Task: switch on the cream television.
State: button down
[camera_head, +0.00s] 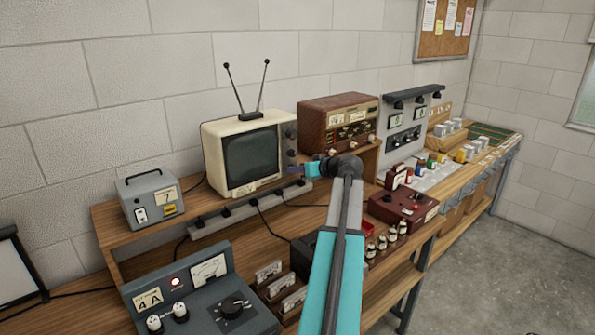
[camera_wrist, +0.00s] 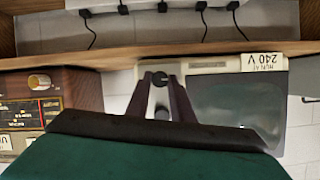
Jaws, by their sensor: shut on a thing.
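The cream television (camera_head: 209,160) stands on the raised wooden shelf, its screen (camera_head: 250,157) dark. A column of dark knobs runs down its front right side. My gripper (camera_head: 299,169) reaches the lower end of this column from the right. In the wrist view, which is upside down, the fingers of my gripper (camera_wrist: 161,82) are shut on the television's lowest dark knob (camera_wrist: 160,79). Another knob (camera_wrist: 161,113) shows between the fingers, farther up the television. In the head view my gripper partly hides the lowest knob.
A brown radio (camera_head: 325,112) stands right of the television, and a grey box (camera_head: 146,202) stands to its left. A socket strip (camera_head: 212,221) with cables runs along the shelf front. A grey meter unit (camera_head: 205,296) and a red box (camera_head: 401,207) sit on the lower bench.

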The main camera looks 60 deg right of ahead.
jog(key=shift+d+b, duration=0.1)
jog(key=shift+b, duration=0.25)
jog(key=shift+s+d+f+m+t+y+b, duration=0.15)
jog(key=shift+m+t+y+b, duration=0.8)
jog(key=shift+m, duration=0.9)
jog(key=shift+d+f+m+t+y+b, duration=0.1)
jog(key=shift+m+t+y+b, duration=0.45)
jog(key=shift+m+b, duration=1)
jog(key=shift+s+d+f+m+t+y+b, duration=0.15)
jog(key=shift+m+t+y+b, duration=0.6)
jog(key=shift+m, duration=1.35)
jog(key=shift+w, duration=0.1)
jog(key=c, duration=1.6)
grip_release()
jog(key=shift+o, duration=0.2)
